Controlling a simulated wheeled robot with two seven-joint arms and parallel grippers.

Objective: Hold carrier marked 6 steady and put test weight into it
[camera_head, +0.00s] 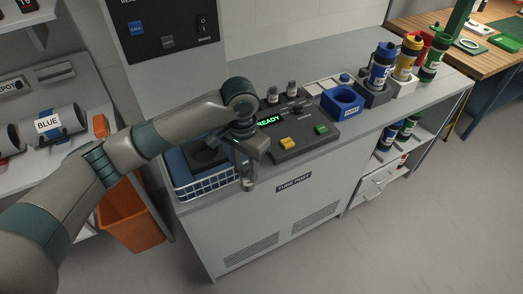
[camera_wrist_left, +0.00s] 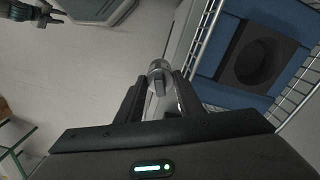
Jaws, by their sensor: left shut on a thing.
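My left gripper (camera_head: 246,180) is over the counter's front edge, just right of the wire basket. In the left wrist view, its fingers (camera_wrist_left: 158,92) are shut on a small silver metal piece (camera_wrist_left: 158,68), which looks like the test weight. Several capped carriers stand at the counter's far right: a blue one (camera_head: 382,64), a yellow one (camera_head: 405,60) and a green one (camera_head: 433,58), with a red one partly hidden. I cannot read a 6 on any. What looks like my right gripper (camera_wrist_left: 50,18) shows small at the wrist view's top left, apart from these things.
The wire basket (camera_head: 206,184) has a blue lining with a dark round recess (camera_wrist_left: 264,60). A console reading READY (camera_head: 300,142) has yellow and green buttons. A blue holder (camera_head: 342,103) stands right of it. An orange bin (camera_head: 131,216) is on the floor; the floor at right is clear.

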